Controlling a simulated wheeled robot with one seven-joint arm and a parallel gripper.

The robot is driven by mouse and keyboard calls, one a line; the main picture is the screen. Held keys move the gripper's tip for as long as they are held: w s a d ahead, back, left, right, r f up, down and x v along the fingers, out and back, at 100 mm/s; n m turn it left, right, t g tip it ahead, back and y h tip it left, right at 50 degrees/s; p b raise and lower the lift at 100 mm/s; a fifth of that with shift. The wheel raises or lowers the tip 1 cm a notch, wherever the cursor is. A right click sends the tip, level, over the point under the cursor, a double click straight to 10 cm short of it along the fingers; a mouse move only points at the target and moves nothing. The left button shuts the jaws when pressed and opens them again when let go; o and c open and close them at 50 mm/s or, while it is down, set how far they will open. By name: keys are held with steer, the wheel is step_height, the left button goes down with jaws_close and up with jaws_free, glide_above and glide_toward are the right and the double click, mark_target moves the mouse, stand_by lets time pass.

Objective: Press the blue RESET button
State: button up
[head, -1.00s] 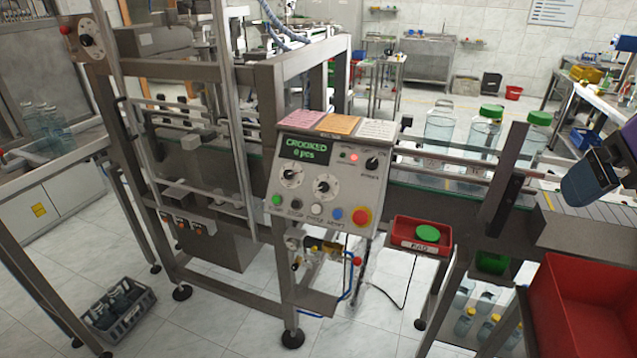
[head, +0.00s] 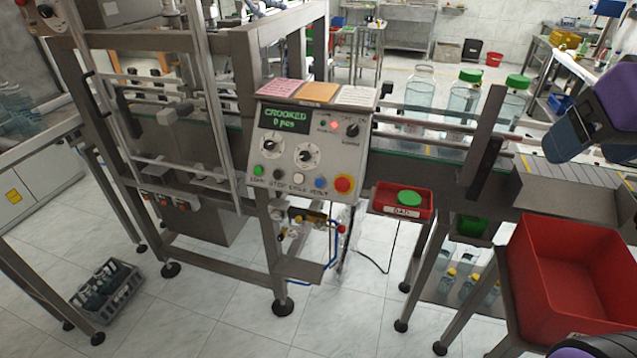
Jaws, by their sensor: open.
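The blue RESET button (head: 320,183) sits in the bottom row of the slanted grey control panel (head: 335,150), in the middle of the head view. It is between a white button (head: 299,178) on its left and a red emergency-stop knob (head: 343,184) on a yellow ring to its right. Nothing covers it. A red lamp (head: 334,125) is lit on the panel. Purple and dark blue parts of my arm show at the right edge, well apart from the panel. I see no gripper fingers.
A red tray (head: 378,200) with a green cap (head: 409,198) sits right of the panel. A large red bin (head: 570,265) stands at the lower right. A metal post (head: 485,140) rises before the conveyor with jars (head: 464,98). The floor before the panel is clear.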

jaws_close()
stand_by(1.4)
